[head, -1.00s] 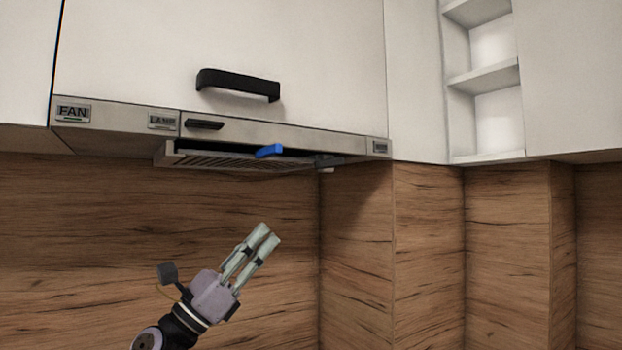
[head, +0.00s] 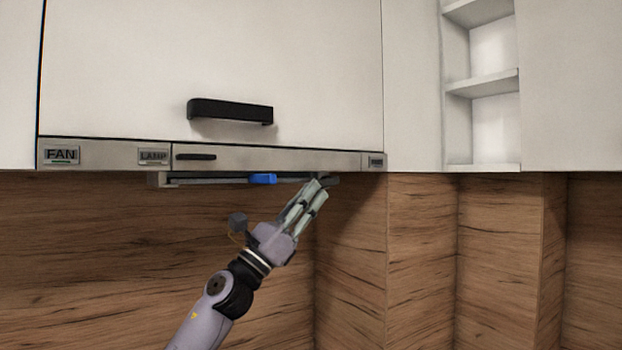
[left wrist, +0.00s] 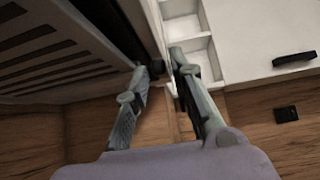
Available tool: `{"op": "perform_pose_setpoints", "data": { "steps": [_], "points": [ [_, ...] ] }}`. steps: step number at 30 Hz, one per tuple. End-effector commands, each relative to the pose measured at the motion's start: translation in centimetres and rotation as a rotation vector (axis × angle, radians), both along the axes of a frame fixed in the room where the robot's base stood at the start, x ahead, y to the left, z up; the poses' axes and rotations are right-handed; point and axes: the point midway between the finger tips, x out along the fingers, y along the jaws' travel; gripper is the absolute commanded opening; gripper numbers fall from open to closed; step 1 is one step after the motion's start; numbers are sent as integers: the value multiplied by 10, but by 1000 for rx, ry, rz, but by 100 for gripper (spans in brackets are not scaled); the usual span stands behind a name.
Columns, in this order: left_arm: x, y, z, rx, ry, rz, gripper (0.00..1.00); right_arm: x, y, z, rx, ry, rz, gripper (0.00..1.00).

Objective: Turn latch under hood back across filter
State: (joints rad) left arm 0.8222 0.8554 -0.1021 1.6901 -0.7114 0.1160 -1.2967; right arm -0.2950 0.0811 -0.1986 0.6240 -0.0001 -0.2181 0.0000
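A dark grey latch piece (head: 332,181) sits under the right end of the hood, partly hidden behind my fingertips. The filter (head: 210,181) shows edge-on under the hood in the head view, with a blue tab (head: 263,179) at its front. Its slats (left wrist: 50,50) fill the upper left of the left wrist view. My left gripper (head: 317,185) reaches up from below, its fingertips at the latch piece. In the left wrist view the fingertips (left wrist: 160,64) stand apart. I cannot tell whether they touch the latch. My right gripper is not in view.
The hood's front strip (head: 270,160) with FAN and LAMP buttons runs just above the fingertips. A white cabinet door with a black handle (head: 230,110) is above it. Open shelves (head: 482,85) are at right. The wooden splashback (head: 120,260) is behind, with free room below the hood.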

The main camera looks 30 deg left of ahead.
Motion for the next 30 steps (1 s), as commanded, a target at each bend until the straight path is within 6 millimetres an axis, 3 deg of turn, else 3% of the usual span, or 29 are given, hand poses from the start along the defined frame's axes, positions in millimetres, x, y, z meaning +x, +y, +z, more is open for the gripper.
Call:
{"op": "perform_pose_setpoints", "data": {
  "steps": [4, 14, 23, 30],
  "points": [
    [7, -3, 9, -1, 0, -1, 22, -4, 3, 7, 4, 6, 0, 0],
    [9, -4, 9, 1, 0, -1, 21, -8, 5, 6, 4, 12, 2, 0],
    [9, -4, 9, 1, 0, -1, 1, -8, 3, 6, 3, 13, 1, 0],
    [9, -4, 9, 1, 1, -1, 0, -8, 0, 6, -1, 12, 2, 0]
  ]
}}
